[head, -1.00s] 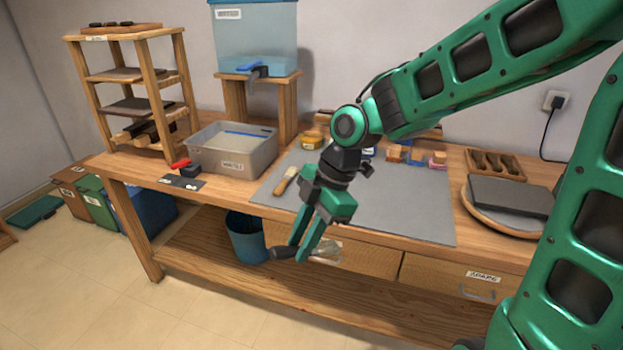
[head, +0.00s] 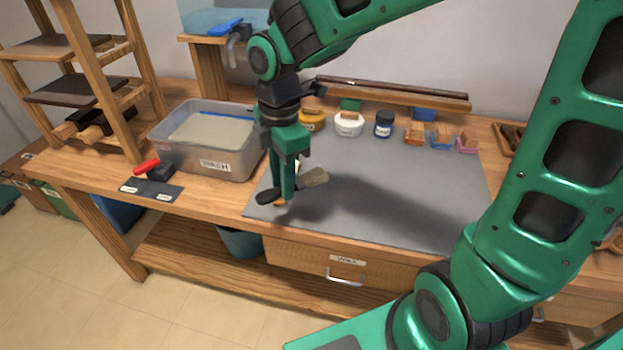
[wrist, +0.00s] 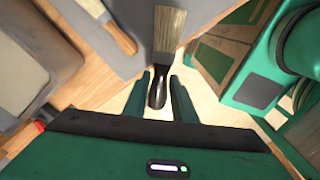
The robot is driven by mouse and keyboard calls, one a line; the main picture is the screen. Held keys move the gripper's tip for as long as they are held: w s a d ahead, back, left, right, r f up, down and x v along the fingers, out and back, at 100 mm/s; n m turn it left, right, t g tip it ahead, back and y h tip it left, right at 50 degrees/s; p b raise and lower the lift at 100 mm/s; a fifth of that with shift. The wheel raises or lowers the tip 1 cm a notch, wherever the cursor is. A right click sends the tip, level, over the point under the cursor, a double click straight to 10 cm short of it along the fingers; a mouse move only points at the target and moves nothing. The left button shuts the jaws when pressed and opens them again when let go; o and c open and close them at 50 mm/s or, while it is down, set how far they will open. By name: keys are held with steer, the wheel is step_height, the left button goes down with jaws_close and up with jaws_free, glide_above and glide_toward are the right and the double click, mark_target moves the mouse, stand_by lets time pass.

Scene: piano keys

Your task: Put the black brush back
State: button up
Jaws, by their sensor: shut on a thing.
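The black brush has a dark handle (head: 268,198) and pale bristles (head: 315,178). My gripper (head: 286,188) is shut on it, with the brush crosswise between the fingers above the front left of the grey mat (head: 400,190). The wrist view shows the brush (wrist: 157,93) between the fingertips, bristles pointing up in the picture. A second brush with a wooden handle (wrist: 122,40) lies near the mat's edge; in the head view it is mostly hidden behind my gripper.
A dark labelled plate (head: 135,187) with a red-and-black item (head: 155,170) lies left at the table's front edge. Behind it stands a labelled grey tub (head: 215,160). Jars and small coloured blocks (head: 415,133) line the mat's back. The mat's middle is clear.

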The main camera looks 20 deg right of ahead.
steer(key=shift+w, duration=0.35)
steer(key=shift+w+d+f, duration=0.1)
steer(key=shift+w+d, duration=0.1)
steer(key=shift+d, duration=0.05)
steer(key=w+d+f, duration=0.2)
steer(key=d, duration=0.1)
steer(key=w+d+f, duration=0.2)
steer(key=d, duration=0.1)
steer(key=w+d+f, duration=0.2)
steer(key=d, duration=0.1)
steer(key=shift+w+d+f, duration=0.1)
steer(key=shift+d+f, duration=0.05)
steer(key=shift+f, duration=2.3)
steer(key=o, duration=1)
steer(key=shift+o, duration=0.2)
step_height(320, 180, up, 12)
steer(key=shift+d, duration=0.15)
